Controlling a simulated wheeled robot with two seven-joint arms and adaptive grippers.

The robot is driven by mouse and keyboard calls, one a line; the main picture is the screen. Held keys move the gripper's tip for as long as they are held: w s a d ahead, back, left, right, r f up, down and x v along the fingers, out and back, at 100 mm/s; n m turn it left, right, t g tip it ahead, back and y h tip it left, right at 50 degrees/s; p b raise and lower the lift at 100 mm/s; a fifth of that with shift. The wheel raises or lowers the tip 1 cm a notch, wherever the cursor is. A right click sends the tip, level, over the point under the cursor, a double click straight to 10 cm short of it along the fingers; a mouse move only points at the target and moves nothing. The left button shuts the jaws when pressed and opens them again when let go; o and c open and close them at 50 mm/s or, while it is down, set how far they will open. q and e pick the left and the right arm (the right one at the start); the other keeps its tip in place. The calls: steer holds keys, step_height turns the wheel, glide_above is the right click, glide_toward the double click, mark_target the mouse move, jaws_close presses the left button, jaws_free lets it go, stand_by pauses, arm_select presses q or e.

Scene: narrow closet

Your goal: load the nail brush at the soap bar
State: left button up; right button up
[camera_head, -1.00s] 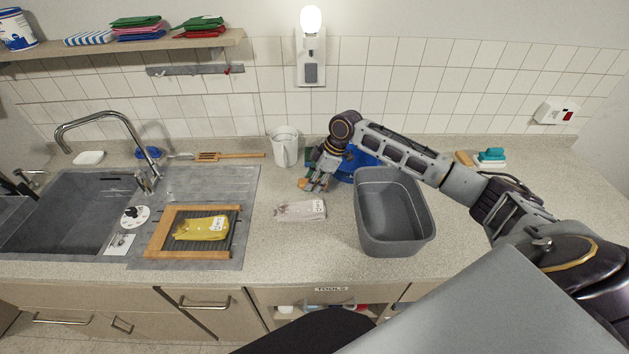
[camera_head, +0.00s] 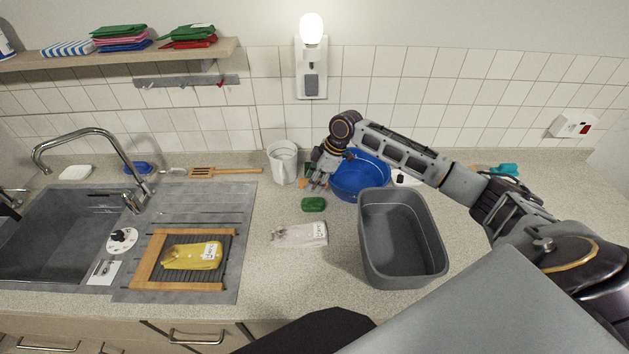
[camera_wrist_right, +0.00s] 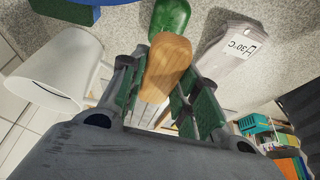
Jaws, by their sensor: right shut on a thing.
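The nail brush, with a wooden back (camera_wrist_right: 167,68), is held between the green-padded fingers of my right gripper (camera_wrist_right: 165,98) in the wrist view. Pale bristles show beneath it. In the head view my right gripper (camera_head: 318,178) is shut on it, above the counter between the white mug and the blue basin. A green bar (camera_head: 313,204), apparently the soap bar, lies on the counter just in front of the gripper. In the wrist view the green bar (camera_wrist_right: 171,16) lies just beyond the brush's tip; I cannot tell whether they touch. My left gripper is not in view.
A white mug (camera_head: 283,163) stands left of the gripper, a blue basin (camera_head: 362,178) right. A grey tub (camera_head: 403,240) stands in front of the basin. The sink (camera_head: 70,225) is at left.

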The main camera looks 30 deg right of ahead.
steer(key=shift+f, duration=0.15)
steer(key=shift+f+b, duration=0.75)
steer(key=shift+f, duration=0.2)
steer(key=shift+f+b, duration=0.9)
steer(key=shift+b, duration=0.15)
steer(key=shift+f+b, duration=1)
steer(key=shift+b, duration=0.2)
steer(key=shift+f, duration=0.5)
stand_by(0.3)
